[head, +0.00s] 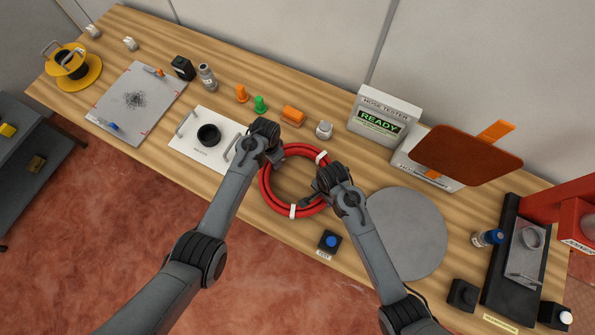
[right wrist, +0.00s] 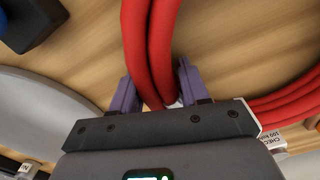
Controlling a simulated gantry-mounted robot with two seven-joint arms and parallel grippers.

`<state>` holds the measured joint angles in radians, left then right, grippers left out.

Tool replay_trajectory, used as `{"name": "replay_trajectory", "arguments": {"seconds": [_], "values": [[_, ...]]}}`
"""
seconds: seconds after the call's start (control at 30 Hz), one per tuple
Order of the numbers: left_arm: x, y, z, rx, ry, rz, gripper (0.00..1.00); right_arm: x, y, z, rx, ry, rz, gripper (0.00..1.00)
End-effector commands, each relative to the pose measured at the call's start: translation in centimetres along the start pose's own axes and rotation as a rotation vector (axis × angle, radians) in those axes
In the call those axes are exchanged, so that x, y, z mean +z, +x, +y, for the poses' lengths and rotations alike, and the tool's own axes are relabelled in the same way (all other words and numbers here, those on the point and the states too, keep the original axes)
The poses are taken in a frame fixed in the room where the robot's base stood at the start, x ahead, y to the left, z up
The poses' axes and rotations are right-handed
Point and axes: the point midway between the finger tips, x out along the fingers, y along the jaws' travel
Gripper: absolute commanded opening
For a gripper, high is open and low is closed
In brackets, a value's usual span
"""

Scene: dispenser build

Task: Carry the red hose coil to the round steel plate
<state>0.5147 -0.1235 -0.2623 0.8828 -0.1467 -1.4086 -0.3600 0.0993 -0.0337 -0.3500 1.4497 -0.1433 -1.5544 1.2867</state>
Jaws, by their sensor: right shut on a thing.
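The red hose coil (head: 267,191), bound with white ties, is at the middle of the wooden bench, left of the round steel plate (head: 408,232). My right gripper (head: 322,186) is at the coil's right side. In the right wrist view its two fingers (right wrist: 158,92) are shut on the coil's red strands (right wrist: 150,40). The grey plate (right wrist: 40,98) shows at the left there. My left gripper (head: 264,150) is at the coil's upper left; its fingers are too hidden to tell whether they are open or hold the coil. I cannot tell whether the coil is lifted.
A blue button box (head: 330,242) stands near the front edge, between coil and plate. A white tray with handles (head: 190,150) lies left of the coil. The hose tester (head: 383,115) reads READY behind. A black-based press (head: 515,262) and a blue-capped bottle (head: 487,238) stand right of the plate.

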Motion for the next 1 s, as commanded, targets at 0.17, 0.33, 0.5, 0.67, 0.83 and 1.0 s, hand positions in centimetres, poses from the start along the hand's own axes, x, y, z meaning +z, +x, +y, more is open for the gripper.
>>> {"name": "replay_trajectory", "arguments": {"seconds": [0.17,0.33,0.5,0.67,0.83,1.0], "values": [[-0.1,-0.2,-0.1,-0.001,0.000,0.002,0.00,0.0,-0.2,-0.1,-0.003,0.003,0.001,0.00],[-0.1,-0.5,-0.1,-0.001,-0.001,0.002,0.00,0.0,-0.5,-0.1,-0.003,0.003,0.001,0.00],[-0.1,-1.4,-0.1,-0.001,-0.001,0.002,0.00,-0.1,-1.4,-0.1,-0.003,0.004,0.001,0.00],[-0.1,-2.5,-0.1,-0.001,-0.001,0.002,0.00,-0.1,-2.5,-0.1,-0.003,0.004,0.001,0.00],[-0.1,-3.9,-0.1,-0.001,-0.002,0.002,0.00,-0.1,-3.9,-0.1,-0.003,0.005,0.001,0.00],[-0.1,-4.9,0.0,-0.001,-0.002,0.002,0.00,-0.1,-4.9,-0.1,-0.003,0.006,0.001,0.00]]}}
